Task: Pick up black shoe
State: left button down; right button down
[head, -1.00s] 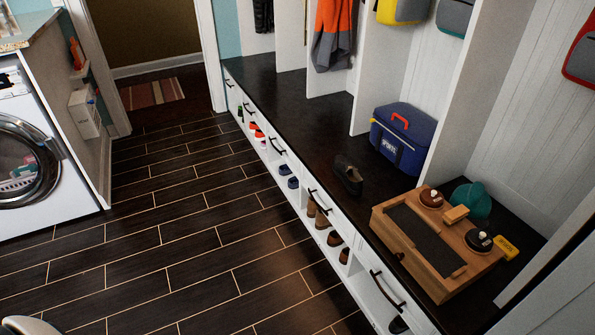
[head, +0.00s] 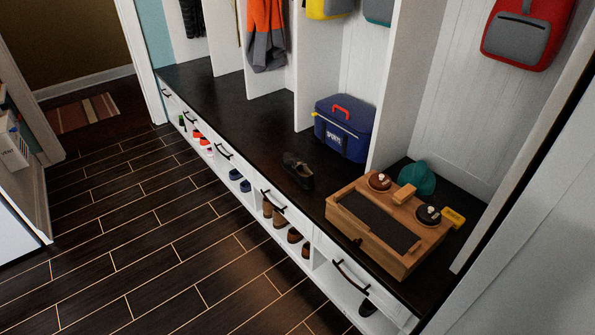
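A black shoe (head: 298,171) sits on the dark bench top (head: 238,112), in front of the blue cooler bag and to the left of the wooden box. It looks upright and nothing touches it. Another dark shoe (head: 368,307) shows in the cubby at the near end under the bench, partly hidden by the bench front. Neither of my grippers is in the head view.
A blue cooler bag (head: 343,127), a wooden shoe-care box (head: 385,229) and a teal cap (head: 418,179) stand on the bench. Several pairs of shoes fill the cubbies below. The dark wooden floor (head: 150,240) before the bench is clear. A washer side is at left.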

aim_at(296, 167)
jog(key=i+j+u, duration=0.1)
jog(key=u, duration=1.05)
jog(key=i, duration=3.8)
jog(key=i+z, duration=0.25)
jog(key=z, duration=0.15)
jog(key=i+j+z, duration=0.15)
jog(key=z, duration=0.25)
jog(key=i+j+z, duration=0.15)
jog(key=z, duration=0.2)
jog(key=i+j+z, duration=0.25)
jog(key=z, duration=0.15)
